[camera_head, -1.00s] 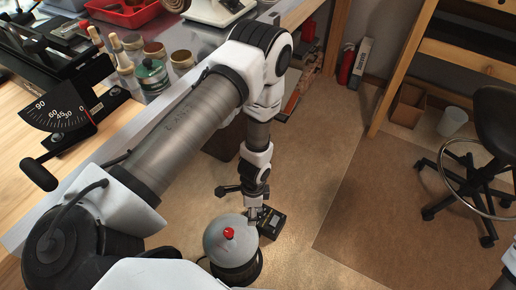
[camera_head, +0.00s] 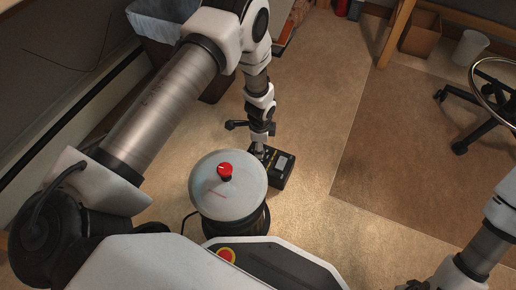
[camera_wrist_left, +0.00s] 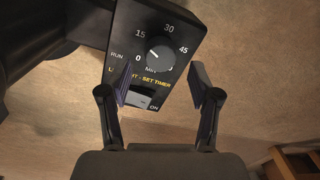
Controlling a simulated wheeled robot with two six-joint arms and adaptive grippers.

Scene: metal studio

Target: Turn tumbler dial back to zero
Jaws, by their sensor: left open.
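The tumbler's black timer box (camera_head: 284,170) stands on the floor beside the round grey tumbler (camera_head: 215,203) in the head view. In the left wrist view the timer box (camera_wrist_left: 185,18) fills the upper middle, with its round black dial (camera_wrist_left: 161,57) facing me. A pale mark on the dial points up-left, about between 0 and 15. My left gripper (camera_wrist_left: 160,88) is open, its fingers either side of the dial's lower area and apart from it. In the head view the left gripper (camera_head: 259,149) is small beside the box, its fingers unclear. The right gripper is outside both views.
The tumbler has a red knob (camera_head: 225,170) on its lid and stands close to the timer box. A grey bin (camera_head: 160,22) stands at upper left, and a wheeled stool (camera_head: 482,112) at right.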

